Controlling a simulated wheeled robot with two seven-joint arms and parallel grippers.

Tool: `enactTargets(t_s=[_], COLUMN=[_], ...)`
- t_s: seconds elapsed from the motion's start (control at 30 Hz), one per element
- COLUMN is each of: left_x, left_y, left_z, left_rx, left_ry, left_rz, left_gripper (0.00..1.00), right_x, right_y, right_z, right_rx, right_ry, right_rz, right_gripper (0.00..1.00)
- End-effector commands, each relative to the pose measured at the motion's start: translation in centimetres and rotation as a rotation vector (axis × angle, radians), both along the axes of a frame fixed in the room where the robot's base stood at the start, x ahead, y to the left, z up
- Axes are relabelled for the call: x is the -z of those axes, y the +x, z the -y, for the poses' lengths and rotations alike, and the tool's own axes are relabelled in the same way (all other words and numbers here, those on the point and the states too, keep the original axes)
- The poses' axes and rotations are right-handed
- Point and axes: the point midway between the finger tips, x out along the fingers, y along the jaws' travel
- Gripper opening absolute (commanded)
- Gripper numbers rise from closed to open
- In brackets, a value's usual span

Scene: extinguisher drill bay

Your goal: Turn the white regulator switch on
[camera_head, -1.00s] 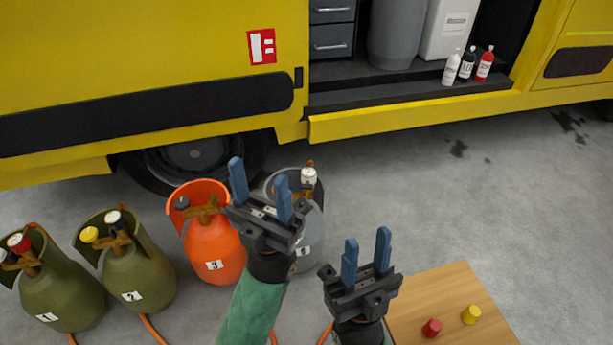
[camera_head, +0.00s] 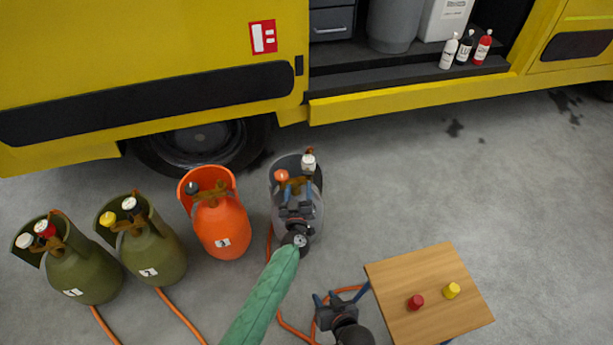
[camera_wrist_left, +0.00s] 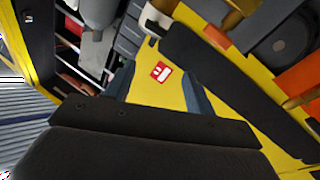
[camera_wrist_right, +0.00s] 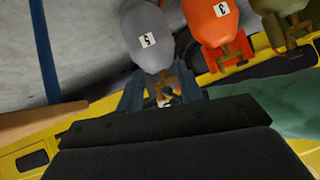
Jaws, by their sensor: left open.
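A white knob (camera_head: 308,163) sits on top of the grey cylinder (camera_head: 316,228), beside an orange knob (camera_head: 281,176). Another white knob (camera_head: 25,240) is on the far-left green cylinder. My left gripper (camera_head: 297,190) is in front of the grey cylinder's upper part, just below its knobs in the picture. Its fingers are apart and empty in the left wrist view (camera_wrist_left: 158,88). My right gripper (camera_head: 326,297) is lower, left of the wooden table, with fingers apart. In the right wrist view the grey cylinder (camera_wrist_right: 145,40) and its brass valve appear beyond the fingers.
An orange cylinder (camera_head: 222,228) stands left of the grey one, with green cylinders (camera_head: 150,258) further left. Orange hoses run over the floor. A wooden table (camera_head: 430,285) with red and yellow knobs stands right. A yellow truck (camera_head: 400,108) is behind. Floor at right is clear.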

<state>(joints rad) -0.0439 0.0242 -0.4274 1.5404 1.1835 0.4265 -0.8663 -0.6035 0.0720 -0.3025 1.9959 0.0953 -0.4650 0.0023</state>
Motion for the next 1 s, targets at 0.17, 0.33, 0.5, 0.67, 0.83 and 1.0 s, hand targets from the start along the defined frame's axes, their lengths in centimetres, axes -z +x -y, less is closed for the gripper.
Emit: enactTargets(t_s=[0.17,0.33,0.5,0.67,0.83,1.0], left_x=[2.1,2.3,2.2,2.2,2.2,2.2], left_y=[-0.1,-0.2,0.2,1.8,4.1,6.1], left_z=[1.1,1.7,1.7,1.8,2.1,2.4], left_rx=[0.055,0.078,0.075,0.074,0.074,0.075], left_ry=[0.135,0.276,0.321,0.321,0.321,0.321], left_rz=[-0.069,-0.064,-0.059,-0.058,-0.058,-0.058], left_gripper=[0.55,0.55,0.55,0.55,0.55,0.55], right_x=[3.5,4.4,4.6,5.2,6.4,7.5], right_y=[-3.3,-4.6,-4.6,-4.6,-4.8,-4.9], right_z=[0.0,0.1,0.1,0.1,0.1,0.1], right_rx=[-0.049,-0.069,-0.068,-0.066,-0.062,-0.058], right_ry=[-0.05,-0.074,-0.073,-0.072,-0.071,-0.069], right_rz=[-0.226,-0.308,-0.304,-0.3,-0.289,-0.278], right_gripper=[0.36,0.36,0.36,0.36,0.36,0.36])
